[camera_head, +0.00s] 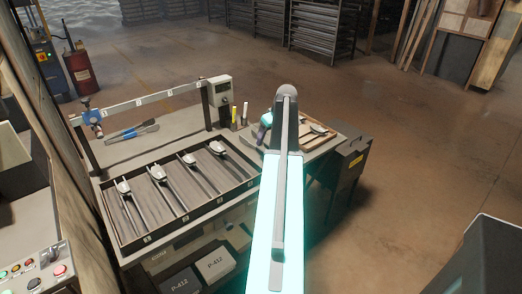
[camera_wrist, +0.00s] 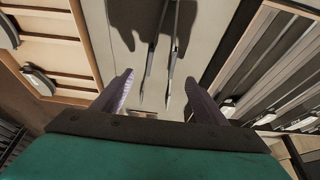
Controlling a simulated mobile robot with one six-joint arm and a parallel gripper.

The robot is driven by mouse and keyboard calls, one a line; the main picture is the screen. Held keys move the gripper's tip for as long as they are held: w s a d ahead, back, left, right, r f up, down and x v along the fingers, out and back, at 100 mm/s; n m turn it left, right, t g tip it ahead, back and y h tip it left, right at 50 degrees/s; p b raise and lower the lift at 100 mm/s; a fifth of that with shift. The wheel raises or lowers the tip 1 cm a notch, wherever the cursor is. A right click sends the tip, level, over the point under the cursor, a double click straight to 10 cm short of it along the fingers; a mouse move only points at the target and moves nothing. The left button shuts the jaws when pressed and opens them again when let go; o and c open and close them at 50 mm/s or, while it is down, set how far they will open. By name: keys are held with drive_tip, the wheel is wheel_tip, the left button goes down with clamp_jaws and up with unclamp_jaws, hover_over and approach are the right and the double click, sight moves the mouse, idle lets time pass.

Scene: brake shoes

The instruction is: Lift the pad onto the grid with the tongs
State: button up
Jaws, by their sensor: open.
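A pair of slim metal tongs (camera_wrist: 164,55) shows in the wrist view above the grey bench top, its two arms side by side and its shadow to the left. My gripper (camera_wrist: 160,85) is open, with one finger on either side of the tongs' lower ends. I cannot tell whether the fingers touch them. Curved grey pads (camera_wrist: 38,80) lie in a wooden tray (camera_wrist: 72,50) at the left. That tray also shows in the head view (camera_head: 334,138), right of my arm. The grid cannot be told for sure. My arm hides most of the gripper in the head view.
A dark slotted tray (camera_head: 150,240) holds several long-stemmed pieces with pale heads, left of my arm. A blue-handled tool (camera_head: 132,132) lies behind it under a raised bar (camera_head: 150,101). A grey box (camera_head: 219,98) and small upright markers (camera_head: 244,113) stand near the middle.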

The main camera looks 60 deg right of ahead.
sight(265, 145)
drive_tip(key=shift+x, duration=0.8)
drive_tip(key=shift+p+x, duration=1)
drive_tip(key=shift+x, duration=1.6)
clamp_jaws()
